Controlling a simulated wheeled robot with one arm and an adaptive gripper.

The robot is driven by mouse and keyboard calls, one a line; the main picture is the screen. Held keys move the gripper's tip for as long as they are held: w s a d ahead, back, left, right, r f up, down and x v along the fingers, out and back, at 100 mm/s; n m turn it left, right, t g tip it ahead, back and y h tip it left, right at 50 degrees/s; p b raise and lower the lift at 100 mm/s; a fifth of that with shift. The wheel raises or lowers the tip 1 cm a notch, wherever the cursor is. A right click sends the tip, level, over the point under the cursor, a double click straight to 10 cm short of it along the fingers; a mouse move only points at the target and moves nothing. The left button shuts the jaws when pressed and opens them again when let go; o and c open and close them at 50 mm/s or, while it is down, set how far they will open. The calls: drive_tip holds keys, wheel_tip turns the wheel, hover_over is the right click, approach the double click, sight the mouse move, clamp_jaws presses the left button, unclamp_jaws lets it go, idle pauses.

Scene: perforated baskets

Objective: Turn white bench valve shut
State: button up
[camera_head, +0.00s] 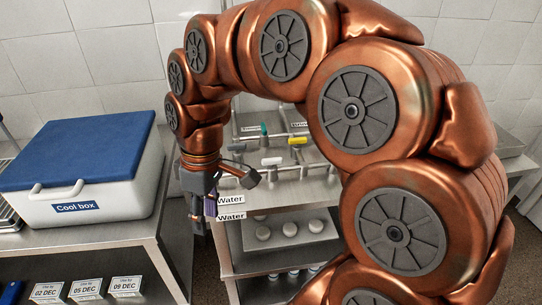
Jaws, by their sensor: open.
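A valve with a white handle (271,162) stands on the metal bench (290,190), in the middle of the view between my arm's links. The handle appears to lie across the picture, but it is too small to tell its exact setting. My gripper (204,212) hangs pointing down at the bench's left front corner, left of the white valve and apart from it. It is open, and I see nothing held in it. My arm arches over the bench and hides its right part.
A yellow-handled valve (297,141) and a green-handled valve (264,130) stand behind the white one. Two "Water" labels (231,216) are right beside my gripper. A cool box (85,170) stands on the left counter. A shelf below the bench holds several round white items.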

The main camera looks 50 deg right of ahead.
drive_tip(key=w+d+r+n+y, duration=0.1)
drive_tip(key=w+d+r+n, duration=0.1)
drive_tip(key=w+d, duration=0.35)
drive_tip(key=n+t, duration=0.3)
approach(272, 158)
drive_tip(key=f, duration=0.2)
drive_tip(key=shift+y, duration=0.4)
drive_tip(key=shift+p+x, duration=0.9)
drive_tip(key=shift+x, duration=2.6)
drive_tip(key=shift+w, duration=0.1)
clamp_jaws()
